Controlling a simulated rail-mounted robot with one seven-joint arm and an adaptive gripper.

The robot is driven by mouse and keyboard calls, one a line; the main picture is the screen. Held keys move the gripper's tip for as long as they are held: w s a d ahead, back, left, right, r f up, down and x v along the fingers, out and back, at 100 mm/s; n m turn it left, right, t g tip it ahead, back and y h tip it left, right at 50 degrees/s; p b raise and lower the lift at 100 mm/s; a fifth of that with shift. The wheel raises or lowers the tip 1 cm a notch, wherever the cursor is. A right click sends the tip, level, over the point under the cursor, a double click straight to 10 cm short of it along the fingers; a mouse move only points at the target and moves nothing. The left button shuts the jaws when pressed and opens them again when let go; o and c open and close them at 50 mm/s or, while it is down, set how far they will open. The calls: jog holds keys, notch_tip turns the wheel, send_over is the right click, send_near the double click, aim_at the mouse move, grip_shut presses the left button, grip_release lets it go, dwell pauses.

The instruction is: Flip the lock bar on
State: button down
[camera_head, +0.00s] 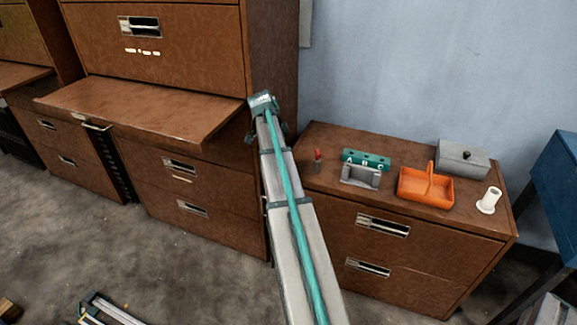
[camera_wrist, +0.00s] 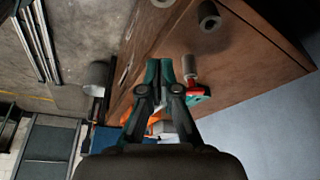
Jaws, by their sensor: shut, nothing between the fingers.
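I cannot single out the lock bar for certain in either view. In the head view a small red-topped upright piece (camera_head: 317,157) stands on the low cabinet. Right of it is a teal block (camera_head: 366,159) marked A, B, C, with a grey bracket (camera_head: 360,177) in front. My gripper (camera_wrist: 165,68) shows in the wrist view, its teal fingers shut and empty. A red and teal part (camera_wrist: 196,92) lies just right of the fingers there, beside a grey cylinder (camera_wrist: 190,68); contact cannot be told. In the head view my arm hides part of the cabinets, and the fingers are not clear.
The low brown cabinet (camera_head: 420,250) also carries an orange tray (camera_head: 426,190), a grey lidded box (camera_head: 463,160) and a white spool (camera_head: 489,200). A brown shelf (camera_head: 150,110) juts from the tall cabinet at left. Metal rails (camera_head: 110,308) lie on the floor. The middle floor is clear.

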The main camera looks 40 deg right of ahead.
jog(key=shift+v, duration=1.05)
jog(key=s+a+f+n+g+y, duration=0.1)
jog(key=s+a+f+n, duration=0.3)
jog(key=a+f, duration=0.55)
jog(key=s+a+f+n, duration=0.35)
jog(key=a+f, duration=0.25)
jog(key=f, duration=0.6)
jog(key=s+a+f+n+g+y, duration=0.1)
jog(key=s+a+f+n, duration=0.3)
jog(key=a+f, duration=0.5)
jog(key=s+a+f+n+g, duration=0.1)
jog(key=s+a+f+n, duration=0.3)
jog(key=s, duration=0.6)
jog(key=s+a+f+n+g, duration=0.1)
jog(key=s+a+f+n, duration=0.4)
jog(key=s, duration=0.5)
jog(key=s+a+f+n+y, duration=0.1)
jog(key=s+a+f+n, duration=0.3)
jog(key=s, duration=0.7)
notch_tip(320, 180, down, 2)
jog(key=a+p, duration=0.1)
jog(key=a, duration=0.2)
jog(key=shift+g, duration=0.4)
jog(key=c, duration=1.9)
grip_release()
jog(key=shift+f, duration=0.15)
